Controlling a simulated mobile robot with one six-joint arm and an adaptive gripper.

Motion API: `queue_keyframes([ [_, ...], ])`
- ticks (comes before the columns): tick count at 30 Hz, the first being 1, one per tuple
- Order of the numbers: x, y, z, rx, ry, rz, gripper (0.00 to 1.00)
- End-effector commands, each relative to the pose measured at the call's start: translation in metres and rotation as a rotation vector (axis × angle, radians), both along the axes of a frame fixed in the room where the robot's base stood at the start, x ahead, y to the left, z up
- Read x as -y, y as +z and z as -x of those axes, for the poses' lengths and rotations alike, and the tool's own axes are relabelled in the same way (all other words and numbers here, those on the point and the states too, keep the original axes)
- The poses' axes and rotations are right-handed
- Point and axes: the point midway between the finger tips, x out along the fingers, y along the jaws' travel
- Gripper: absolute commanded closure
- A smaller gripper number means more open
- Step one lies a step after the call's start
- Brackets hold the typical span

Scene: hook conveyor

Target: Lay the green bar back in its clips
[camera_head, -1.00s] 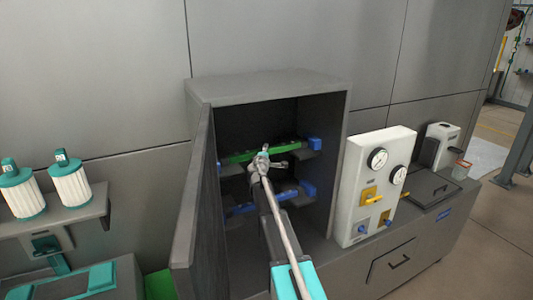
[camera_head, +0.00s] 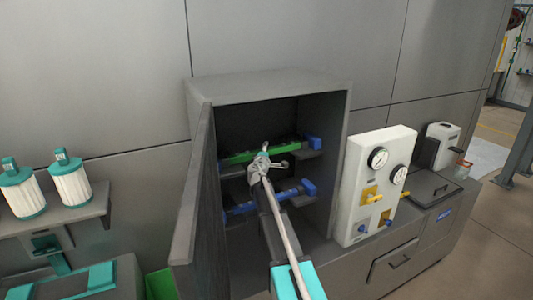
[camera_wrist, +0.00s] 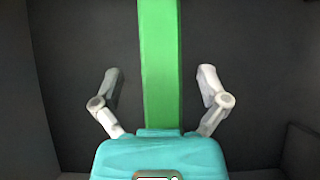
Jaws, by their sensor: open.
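The green bar (camera_head: 240,157) lies roughly level across the upper shelf inside the open grey cabinet, with a blue piece (camera_head: 314,142) by its right end. My gripper (camera_head: 266,158) is in front of the bar, hiding part of it. In the wrist view the green bar (camera_wrist: 160,40) runs upright through the middle, between the two spread fingers of my gripper (camera_wrist: 159,75). There is a visible gap on each side, so the fingers are open and not touching the bar. The clips cannot be made out clearly, nor whether the bar is seated in them.
The grey cabinet (camera_head: 270,86) has its door (camera_head: 194,205) open on the left. A lower shelf holds a blue bar (camera_head: 240,209), partly behind my arm. Right of the cabinet stands a white gauge panel (camera_head: 360,160). White-and-teal canisters (camera_head: 70,182) stand at the left.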

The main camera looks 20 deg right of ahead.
Motion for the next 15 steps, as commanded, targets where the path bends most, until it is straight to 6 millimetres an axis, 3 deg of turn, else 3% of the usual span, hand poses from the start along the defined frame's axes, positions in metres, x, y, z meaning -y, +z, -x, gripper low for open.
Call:
queue_keyframes([
  [8, -0.001, 0.0, 0.002, 0.001, 0.0, -0.001, 0.06],
  [15, -0.01, 0.0, 0.017, 0.0, -0.001, 0.0, 0.06],
])
